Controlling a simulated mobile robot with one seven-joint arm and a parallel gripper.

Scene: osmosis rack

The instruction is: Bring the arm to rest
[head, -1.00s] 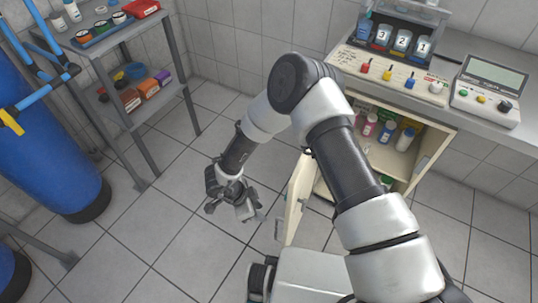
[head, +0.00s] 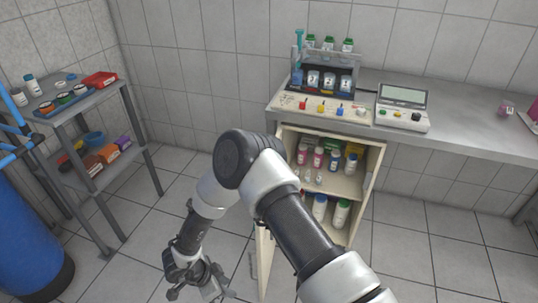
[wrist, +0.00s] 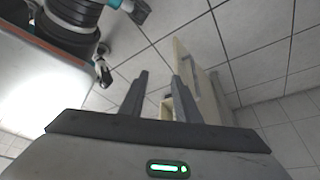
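My gripper (head: 203,286) hangs low at the bottom of the head view, left of the open cabinet door (head: 264,262). In the wrist view its two fingers (wrist: 160,76) stand apart with nothing held between them; bare floor and the door's edge show beyond. My arm is bent, with its elbow high in front of the cabinet (head: 372,178) and the forearm sloping down to the left. The gripper touches nothing that I can see.
The cabinet stands open with several bottles on its shelves, under a counter (head: 460,130) carrying an instrument (head: 402,108) and a rack of numbered containers (head: 325,80). A grey shelf unit (head: 130,150) and blue tank (head: 30,235) stand left. Tiled floor between is clear.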

